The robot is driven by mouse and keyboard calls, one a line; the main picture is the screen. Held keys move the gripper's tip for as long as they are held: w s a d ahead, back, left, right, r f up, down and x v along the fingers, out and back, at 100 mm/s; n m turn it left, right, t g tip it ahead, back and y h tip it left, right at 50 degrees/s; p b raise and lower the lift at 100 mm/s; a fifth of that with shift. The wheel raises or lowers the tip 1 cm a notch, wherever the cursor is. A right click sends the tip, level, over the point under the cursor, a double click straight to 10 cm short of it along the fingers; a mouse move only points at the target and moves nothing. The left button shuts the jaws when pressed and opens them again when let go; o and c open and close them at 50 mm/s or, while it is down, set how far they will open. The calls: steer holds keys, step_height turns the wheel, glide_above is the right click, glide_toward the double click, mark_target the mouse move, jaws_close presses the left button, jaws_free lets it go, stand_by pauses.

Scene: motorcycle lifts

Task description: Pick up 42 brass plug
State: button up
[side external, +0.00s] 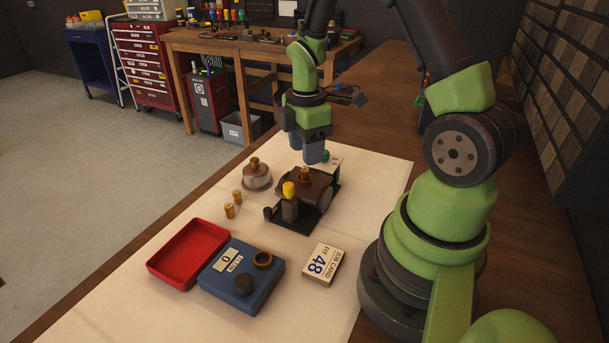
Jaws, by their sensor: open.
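Two small brass plugs stand on the pale mat, one at the back (237,196) and one in front (229,211). Another brass-coloured piece (254,163) sits on a round grey metal base (257,178), and one more (304,174) sits on top of a dark machine block (318,188). Any size marking on them is too small to read, so I cannot tell which is the 42. My gripper (312,154) is open, pointing down above and behind the dark block, apart from the two standing plugs. Its fingers overlap in this view.
A red tray (188,253) and a blue instrument with a display (235,282) lie at the front left. A yellow-topped post (289,190) rises beside the block. The mat (150,307) is clear at the front left.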

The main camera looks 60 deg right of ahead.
mark_target(304, 170)
steer(key=f, duration=0.4)
steer(key=shift+a+f, duration=0.2)
steer(key=shift+f, duration=0.05)
steer(key=shift+c, duration=0.2)
jaws_close()
